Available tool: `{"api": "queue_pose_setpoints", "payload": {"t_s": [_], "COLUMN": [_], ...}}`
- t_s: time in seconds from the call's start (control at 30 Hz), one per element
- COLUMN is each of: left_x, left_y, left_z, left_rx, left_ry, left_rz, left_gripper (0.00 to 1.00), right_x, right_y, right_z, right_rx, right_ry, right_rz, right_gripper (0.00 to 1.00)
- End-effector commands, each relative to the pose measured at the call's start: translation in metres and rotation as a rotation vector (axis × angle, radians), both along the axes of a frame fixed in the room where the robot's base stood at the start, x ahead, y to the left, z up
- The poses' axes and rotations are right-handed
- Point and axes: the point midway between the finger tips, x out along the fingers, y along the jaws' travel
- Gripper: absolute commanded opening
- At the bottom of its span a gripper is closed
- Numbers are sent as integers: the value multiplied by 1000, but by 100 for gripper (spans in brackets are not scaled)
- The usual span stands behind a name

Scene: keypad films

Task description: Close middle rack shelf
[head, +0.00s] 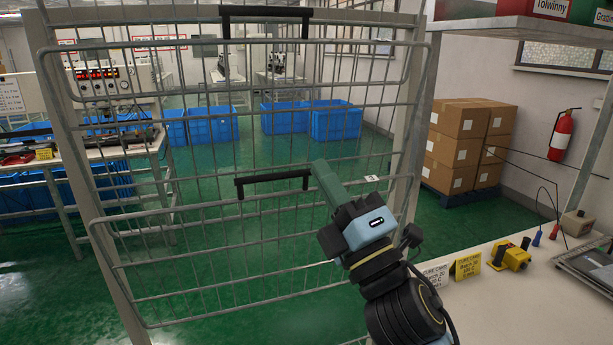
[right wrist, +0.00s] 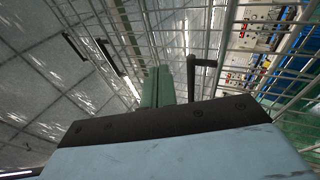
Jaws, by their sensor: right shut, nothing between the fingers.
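The rack is a grey metal frame (head: 72,120) with wire-mesh shelves across it. One wire shelf (head: 240,235) has a black handle (head: 272,182) on its upper rail; a second wire shelf (head: 325,100) is above it. I cannot tell how far the lower one stands out from the frame. My right gripper (head: 322,172) has its green fingers shut and empty, at the right end of the lower black handle. In the right wrist view the shut fingers (right wrist: 158,88) point at the mesh, beside a black handle (right wrist: 200,72); contact is unclear. My left gripper is out of view.
Another black handle (head: 265,12) is on the upper shelf. A white table (head: 500,310) at lower right holds yellow cards (head: 465,265) and a yellow device (head: 510,255). Blue bins (head: 310,120), cardboard boxes (head: 460,150) and a workbench (head: 90,150) stand behind the rack.

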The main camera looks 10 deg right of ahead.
Motion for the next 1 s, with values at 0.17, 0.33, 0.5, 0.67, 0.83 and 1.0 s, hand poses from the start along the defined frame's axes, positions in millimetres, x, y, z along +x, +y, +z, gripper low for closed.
{"api": "queue_pose_setpoints", "payload": {"t_s": [0.17,0.33,0.5,0.67,0.83,1.0], "left_x": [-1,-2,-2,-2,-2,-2], "left_y": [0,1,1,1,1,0], "left_z": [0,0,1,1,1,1], "left_rx": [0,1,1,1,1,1], "left_ry": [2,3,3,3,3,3], "left_rz": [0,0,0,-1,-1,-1], "left_gripper": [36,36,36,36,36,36], "right_x": [-59,-116,-137,-114,-62,-24], "right_y": [72,131,161,153,106,48], "right_z": [83,95,65,35,34,64], "right_rx": [-421,-818,-1216,-1613,1666,1514], "right_ry": [-634,-1241,-1839,-2362,2249,1826], "right_rz": [10,-24,-63,-54,-71,-225], "right_gripper": [0,0,0,0,0,0]}}
